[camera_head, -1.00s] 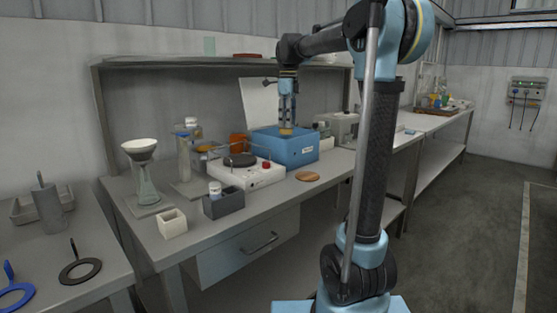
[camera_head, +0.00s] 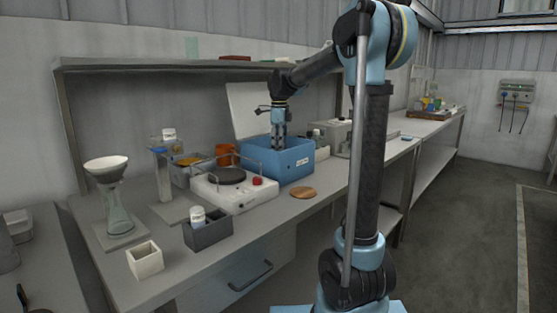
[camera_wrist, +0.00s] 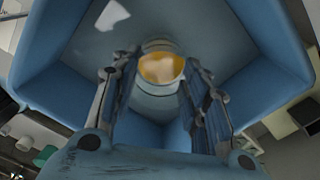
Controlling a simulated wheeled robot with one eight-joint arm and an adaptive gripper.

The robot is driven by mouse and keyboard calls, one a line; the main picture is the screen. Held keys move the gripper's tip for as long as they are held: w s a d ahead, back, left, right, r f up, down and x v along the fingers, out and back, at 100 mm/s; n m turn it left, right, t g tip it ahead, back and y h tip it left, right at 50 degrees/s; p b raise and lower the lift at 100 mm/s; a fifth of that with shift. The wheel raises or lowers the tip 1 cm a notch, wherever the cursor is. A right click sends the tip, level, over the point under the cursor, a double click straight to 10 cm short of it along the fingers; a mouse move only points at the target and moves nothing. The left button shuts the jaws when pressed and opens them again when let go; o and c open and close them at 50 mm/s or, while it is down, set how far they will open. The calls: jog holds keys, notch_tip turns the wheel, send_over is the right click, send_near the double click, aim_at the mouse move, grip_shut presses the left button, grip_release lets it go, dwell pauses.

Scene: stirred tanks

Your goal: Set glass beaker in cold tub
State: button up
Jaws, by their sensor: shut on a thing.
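The cold tub is a blue open box (camera_head: 297,166) on the bench. Its white lid (camera_head: 252,112) stands raised behind it. My gripper (camera_head: 279,147) reaches down into the tub, with its fingertips hidden behind the front wall. In the wrist view the fingers are shut on the glass beaker (camera_wrist: 158,68), which holds orange liquid. The beaker is inside the tub between its blue walls (camera_wrist: 250,75). I cannot tell whether its base touches the tub floor. The beaker is hidden in the head view.
A white hotplate (camera_head: 240,193) with a dark round top and a rail stands left of the tub. A round wooden disc (camera_head: 302,192) lies in front of it. An orange pot (camera_head: 225,153) is behind the hotplate. A shelf (camera_head: 200,62) runs above the bench.

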jog(key=shift+s+a+f, duration=0.1)
jog(key=shift+f, duration=2.1)
jog(key=o, duration=1.2)
jog(key=shift+f, duration=0.1)
notch_tip(320, 180, up, 12)
jog(key=shift+r, duration=0.15)
